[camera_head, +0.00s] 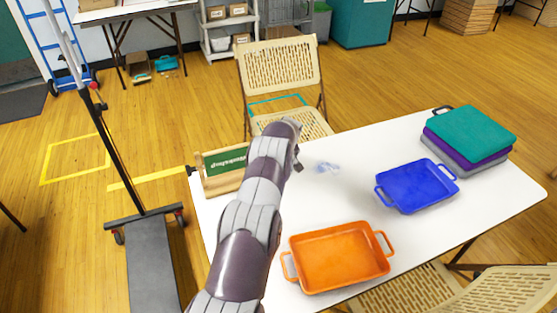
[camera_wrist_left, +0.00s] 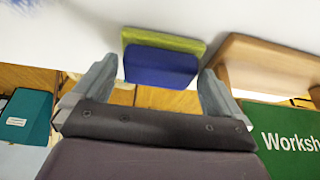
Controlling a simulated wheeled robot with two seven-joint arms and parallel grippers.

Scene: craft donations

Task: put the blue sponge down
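The blue sponge (camera_wrist_left: 160,66) shows in the left wrist view as a blue block with a yellow-green layer along its upper edge. In the head view my left gripper (camera_head: 296,152) is over the table's far left part, and the arm hides the sponge. My right gripper is not in view.
The green sign in its wooden stand (camera_head: 224,162) is just left of my left gripper. A small pale blue thing (camera_head: 327,167) lies to its right.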

